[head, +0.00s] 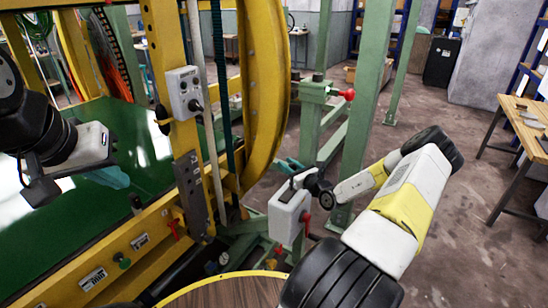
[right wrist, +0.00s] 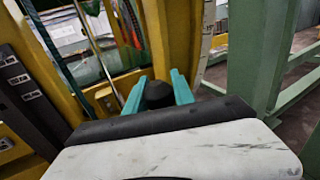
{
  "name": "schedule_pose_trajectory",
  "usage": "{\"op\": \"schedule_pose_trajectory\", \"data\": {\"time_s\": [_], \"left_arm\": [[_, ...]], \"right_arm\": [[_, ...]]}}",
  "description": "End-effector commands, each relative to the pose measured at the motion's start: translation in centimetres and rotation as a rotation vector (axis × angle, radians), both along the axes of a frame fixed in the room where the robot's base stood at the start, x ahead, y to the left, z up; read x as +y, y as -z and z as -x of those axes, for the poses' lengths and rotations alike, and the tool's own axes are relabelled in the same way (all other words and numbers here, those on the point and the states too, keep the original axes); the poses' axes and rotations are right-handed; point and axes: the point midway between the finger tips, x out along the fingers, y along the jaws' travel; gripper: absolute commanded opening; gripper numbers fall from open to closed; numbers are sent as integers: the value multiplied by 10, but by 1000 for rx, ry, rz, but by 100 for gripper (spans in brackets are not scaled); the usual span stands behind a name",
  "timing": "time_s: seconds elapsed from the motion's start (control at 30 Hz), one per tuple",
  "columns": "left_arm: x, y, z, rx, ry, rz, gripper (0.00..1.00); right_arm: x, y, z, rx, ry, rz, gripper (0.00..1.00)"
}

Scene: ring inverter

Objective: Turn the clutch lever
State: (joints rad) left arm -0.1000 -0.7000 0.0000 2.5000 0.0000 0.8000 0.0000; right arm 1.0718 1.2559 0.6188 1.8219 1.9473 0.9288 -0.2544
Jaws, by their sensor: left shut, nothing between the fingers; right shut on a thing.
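My right gripper (head: 288,165) is beside the yellow ring frame, its teal fingers pointing away from me. In the right wrist view, its fingers (right wrist: 157,90) are shut on a black knob (right wrist: 158,96), which looks like the end of the clutch lever. The lever's shaft is hidden behind the knob and fingers. In the head view the knob is too small and covered to make out. My left gripper (head: 112,177) is shut and empty above the green bed at the left.
A grey control box (head: 184,92) is on the yellow post. The yellow ring (head: 268,80) and green posts (head: 362,100) stand close to my right gripper. A red knob (head: 347,94) sticks out from the green frame. A wooden workbench (head: 520,125) is at the far right, with open floor before it.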

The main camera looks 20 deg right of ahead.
Motion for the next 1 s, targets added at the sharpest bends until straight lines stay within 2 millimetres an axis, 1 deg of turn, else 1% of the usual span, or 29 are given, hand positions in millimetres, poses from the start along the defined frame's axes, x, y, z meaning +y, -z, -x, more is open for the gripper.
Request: {"op": "schedule_pose_trajectory", "data": {"time_s": [0.27, 0.37, 0.6, 0.7, 0.8, 1.0], "left_arm": [[0, 0, 0, 0, 0, 0, 0], [0, 0, 0, 0, 0, 0, 0], [0, 0, 0, 0, 0, 0, 0], [0, 0, 0, 0, 0, 0, 0], [0, 0, 0, 0, 0, 0, 0], [0, 0, 0, 0, 0, 0, 0]], "right_arm": [[1, 1, 1, -7, 0, 11, 0], [5, 1, 4, -56, -3, 64, 0], [26, 6, 23, -241, -3, 268, 0], [32, 9, 29, -295, -1, 328, 0], [34, 10, 31, -323, -1, 360, 0], [35, 10, 32, -327, -2, 366, 0]]}}
